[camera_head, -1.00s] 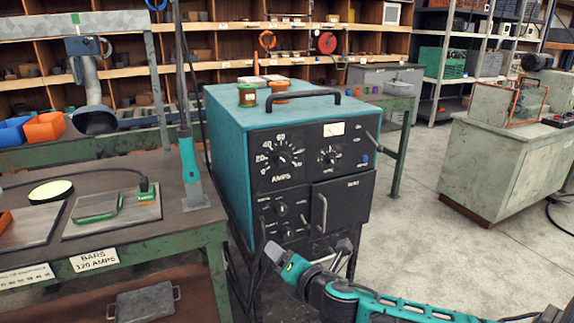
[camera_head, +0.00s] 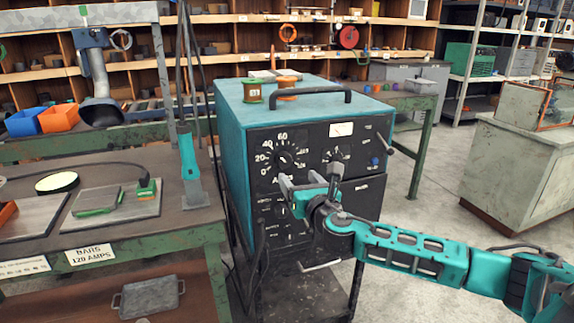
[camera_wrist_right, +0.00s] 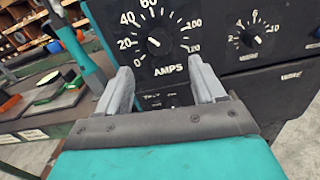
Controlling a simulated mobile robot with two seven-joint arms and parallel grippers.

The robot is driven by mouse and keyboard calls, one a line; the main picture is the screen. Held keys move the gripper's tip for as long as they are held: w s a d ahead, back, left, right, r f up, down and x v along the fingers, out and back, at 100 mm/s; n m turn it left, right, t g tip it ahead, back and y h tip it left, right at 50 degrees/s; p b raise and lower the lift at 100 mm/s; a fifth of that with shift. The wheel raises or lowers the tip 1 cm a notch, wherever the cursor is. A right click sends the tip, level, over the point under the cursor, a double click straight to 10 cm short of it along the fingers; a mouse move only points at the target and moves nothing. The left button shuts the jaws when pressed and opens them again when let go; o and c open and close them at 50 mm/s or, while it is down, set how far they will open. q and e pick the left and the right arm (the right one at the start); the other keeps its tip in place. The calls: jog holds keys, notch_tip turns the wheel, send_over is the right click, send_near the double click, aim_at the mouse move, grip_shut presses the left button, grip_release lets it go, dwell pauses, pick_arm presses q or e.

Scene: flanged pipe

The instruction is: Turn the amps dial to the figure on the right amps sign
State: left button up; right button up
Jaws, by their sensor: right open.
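The amps dial (camera_head: 285,158) is a black knob in a ring of white figures on the black front of a teal welding machine (camera_head: 232,135). In the right wrist view the dial (camera_wrist_right: 154,42) shows figures from 0 to 120; its exact setting is too small to tell. My right gripper (camera_head: 310,180) is open and empty in front of the panel, below the dial. In the wrist view its fingers (camera_wrist_right: 160,78) stand apart, with the AMPS lettering between and above them. A sign reading BARS 120 AMPS (camera_head: 90,254) is on the bench edge. My left gripper is not in view.
A smaller dial (camera_head: 335,157) is right of the amps dial, and a lever (camera_head: 381,142) sticks out at the panel's right. A second sign (camera_head: 24,268), too small to read, is left of the BARS sign. A bench (camera_head: 120,172) stands left; open floor lies right.

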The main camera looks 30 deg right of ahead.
aim_at(286, 163)
jog(key=x, duration=0.9)
jog(key=shift+c, duration=0.2)
jog(key=c, duration=1)
